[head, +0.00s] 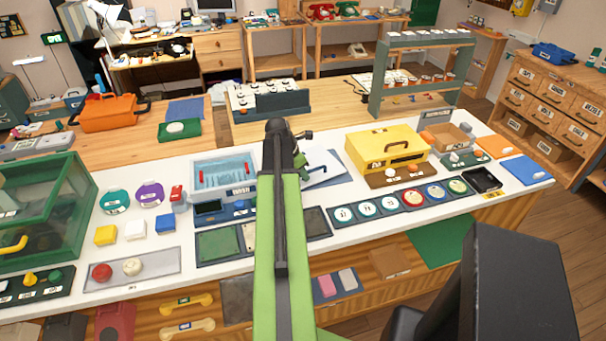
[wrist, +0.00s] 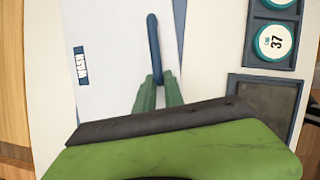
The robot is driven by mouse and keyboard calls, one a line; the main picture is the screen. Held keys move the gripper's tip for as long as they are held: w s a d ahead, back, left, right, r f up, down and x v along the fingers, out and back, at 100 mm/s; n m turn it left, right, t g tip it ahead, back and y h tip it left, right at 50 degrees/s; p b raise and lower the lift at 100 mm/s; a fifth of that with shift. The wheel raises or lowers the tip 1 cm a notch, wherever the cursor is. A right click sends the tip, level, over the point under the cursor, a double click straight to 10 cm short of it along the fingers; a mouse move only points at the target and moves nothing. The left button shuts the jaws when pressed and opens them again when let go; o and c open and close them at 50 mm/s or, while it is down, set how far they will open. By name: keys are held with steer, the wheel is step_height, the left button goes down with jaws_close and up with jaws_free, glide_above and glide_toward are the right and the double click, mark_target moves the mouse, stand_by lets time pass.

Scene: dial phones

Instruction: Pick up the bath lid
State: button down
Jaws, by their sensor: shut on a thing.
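The bath lid (wrist: 112,85) is a white panel with a blue edge, a label reading "WASH" and a blue bar handle (wrist: 153,40). My gripper (wrist: 158,82) has its green fingers closed on the near end of that handle. In the head view the lid (head: 325,168) shows just right of my arm, partly hidden by it. I cannot tell whether the lid touches the table. The bath (head: 222,172), a pale tub with blue water and red handles, stands uncovered left of my arm.
A row of round dials (head: 390,203) in dark frames lies right of the lid. A green glass-sided case (head: 45,215) is at the left. A blue rack (head: 268,102) stands behind the bath.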

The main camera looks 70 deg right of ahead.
step_height(320, 180, up, 4)
steer(key=p, duration=0.3)
steer(key=s+d+r+p, duration=0.1)
steer(key=s+r+p, duration=0.4)
steer(key=s, duration=0.6)
steer(key=shift+s+r+p, duration=0.3)
steer(key=shift+r+p, duration=0.05)
steer(key=shift+p, duration=0.05)
steer(key=shift+d, duration=0.1)
steer(key=shift+w, duration=0.1)
